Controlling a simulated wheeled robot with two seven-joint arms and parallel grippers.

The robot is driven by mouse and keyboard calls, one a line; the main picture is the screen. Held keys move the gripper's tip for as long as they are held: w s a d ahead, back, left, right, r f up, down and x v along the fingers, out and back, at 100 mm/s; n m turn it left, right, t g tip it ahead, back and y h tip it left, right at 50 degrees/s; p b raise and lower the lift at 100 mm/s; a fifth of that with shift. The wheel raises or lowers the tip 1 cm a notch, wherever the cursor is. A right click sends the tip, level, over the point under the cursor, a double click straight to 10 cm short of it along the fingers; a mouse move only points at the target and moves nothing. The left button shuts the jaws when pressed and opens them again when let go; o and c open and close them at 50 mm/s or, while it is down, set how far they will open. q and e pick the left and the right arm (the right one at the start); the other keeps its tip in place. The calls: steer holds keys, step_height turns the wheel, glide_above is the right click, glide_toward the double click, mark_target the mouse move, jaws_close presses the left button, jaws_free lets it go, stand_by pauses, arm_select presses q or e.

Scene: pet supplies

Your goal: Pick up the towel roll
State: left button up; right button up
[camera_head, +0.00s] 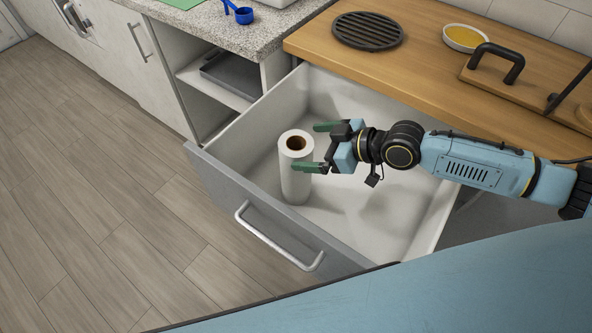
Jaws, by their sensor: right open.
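The white towel roll (295,181) stands upright in the open drawer (398,203), with its brown core facing up. My right gripper (316,147) comes in from the right and is open. Its two green fingers point left at the upper part of the roll. The nearer finger overlaps the roll's right side in the picture, and the farther finger is just beyond its upper right. I cannot tell whether either finger touches the roll. My left gripper is not in view.
The drawer front with its metal handle (265,237) and the drawer walls surround the roll. A wooden counter (425,75) holds a round black trivet (368,31), a small yellow-filled dish (465,38) and a board with a black handle (530,88). The drawer floor is otherwise clear.

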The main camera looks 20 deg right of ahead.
steer(key=x, duration=0.5)
steer(key=shift+s+a+f+b, duration=0.15)
steer(key=shift+s+f+b, duration=0.2)
steer(key=shift+s, duration=0.05)
steer(key=c, duration=1.4)
steer(key=shift+r, duration=0.1)
